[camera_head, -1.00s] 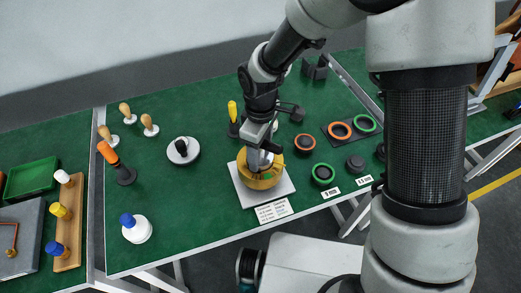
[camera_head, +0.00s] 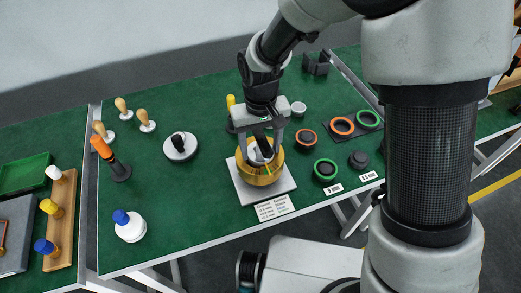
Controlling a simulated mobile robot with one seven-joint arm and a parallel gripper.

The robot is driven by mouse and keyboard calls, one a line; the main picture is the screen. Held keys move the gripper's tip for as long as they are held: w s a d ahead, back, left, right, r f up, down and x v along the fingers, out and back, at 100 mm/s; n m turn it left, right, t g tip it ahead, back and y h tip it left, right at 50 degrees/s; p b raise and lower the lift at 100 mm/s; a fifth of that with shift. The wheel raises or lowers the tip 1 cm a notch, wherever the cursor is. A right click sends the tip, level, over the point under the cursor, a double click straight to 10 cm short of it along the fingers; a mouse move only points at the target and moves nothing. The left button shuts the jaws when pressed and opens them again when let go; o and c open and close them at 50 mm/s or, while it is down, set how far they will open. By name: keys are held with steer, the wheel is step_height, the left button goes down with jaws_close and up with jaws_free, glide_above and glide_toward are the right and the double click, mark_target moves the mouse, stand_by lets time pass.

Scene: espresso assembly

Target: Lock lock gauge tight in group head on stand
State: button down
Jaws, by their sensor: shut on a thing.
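The group head (camera_head: 243,174) is a gold ring on a stand with a square white base plate (camera_head: 283,190), near the front middle of the green table. The lock gauge (camera_head: 257,158) sits inside the ring; its pale top and dark grip show between my fingers. My gripper (camera_head: 262,151) points down from above, with one finger on each side of the gauge's grip, and is shut on it. The gauge's lower part is hidden inside the ring, so I cannot tell how tightly it is seated.
A printed card (camera_head: 274,207) lies in front of the stand. Orange and green rings (camera_head: 326,170) lie to the right. A yellow-handled tool (camera_head: 231,103) stands close behind. A white disc with a black knob (camera_head: 181,147) and wooden-handled tampers (camera_head: 147,119) are left.

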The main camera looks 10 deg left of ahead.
steer(key=c, duration=1)
jaws_free()
steer(key=shift+a+f+m, duration=0.1)
steer(key=shift+m, duration=1)
steer(key=o, duration=0.5)
